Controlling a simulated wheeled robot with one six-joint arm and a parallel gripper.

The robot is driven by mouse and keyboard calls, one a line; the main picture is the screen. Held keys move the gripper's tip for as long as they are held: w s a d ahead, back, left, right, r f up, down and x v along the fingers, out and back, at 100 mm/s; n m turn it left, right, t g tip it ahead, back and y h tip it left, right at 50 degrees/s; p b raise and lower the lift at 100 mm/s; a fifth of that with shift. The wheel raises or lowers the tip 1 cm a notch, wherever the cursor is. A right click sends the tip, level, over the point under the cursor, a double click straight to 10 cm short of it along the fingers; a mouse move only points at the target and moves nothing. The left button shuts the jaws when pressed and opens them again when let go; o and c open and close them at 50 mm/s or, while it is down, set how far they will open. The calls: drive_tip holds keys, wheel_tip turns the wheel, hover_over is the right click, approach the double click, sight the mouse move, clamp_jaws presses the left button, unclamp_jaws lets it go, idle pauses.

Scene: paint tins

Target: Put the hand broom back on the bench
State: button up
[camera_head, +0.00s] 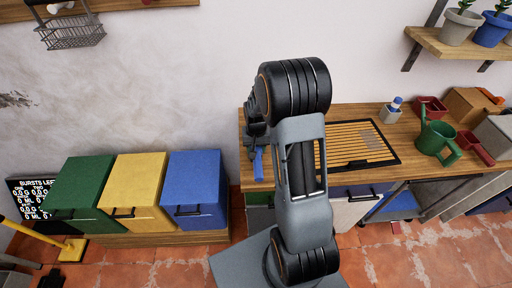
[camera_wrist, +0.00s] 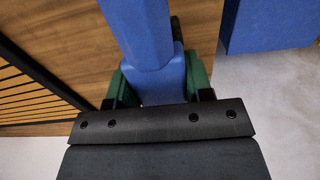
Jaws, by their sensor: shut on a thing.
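The hand broom shows as a blue handle (camera_wrist: 150,40) running up the middle of the wrist view. My gripper (camera_wrist: 158,84) is shut on it, with a finger on each side. In the head view, a small blue part of the broom (camera_head: 258,165) hangs below my gripper (camera_head: 256,140), at the left end of the wooden bench (camera_head: 355,118). The rest of the broom is hidden by my arm or out of frame. I cannot tell whether the broom touches the bench top.
A slatted black-framed panel (camera_head: 350,145) lies on the bench. A green watering can (camera_head: 435,138), red containers and a small pale pot (camera_head: 391,113) stand to the right. Green, yellow and blue bins (camera_head: 195,180) stand left of the bench. Bare wood shows at the bench's left end.

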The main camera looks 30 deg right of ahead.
drive_tip(key=o, duration=1)
drive_tip(key=shift+f, duration=0.1)
drive_tip(key=shift+o, duration=0.2)
wheel_tip(320, 180, up, 14)
drive_tip(key=f, duration=0.1)
drive_tip(key=s+a+r+n+t, duration=0.2)
drive_tip(key=s+a, duration=0.2)
drive_tip(key=s, duration=0.3)
drive_tip(key=s+a+r+n+t, duration=0.1)
drive_tip(key=s+a+r+n, duration=0.1)
drive_tip(key=s+a, duration=0.3)
drive_tip(key=s+r, duration=0.1)
drive_tip(key=s, duration=0.2)
drive_tip(key=shift+s+a+r+n+t+b, duration=0.15)
drive_tip(key=shift+s+a+n+t+b, duration=0.15)
drive_tip(key=shift+n+t+b, duration=0.1)
drive_tip(key=shift+s, duration=0.1)
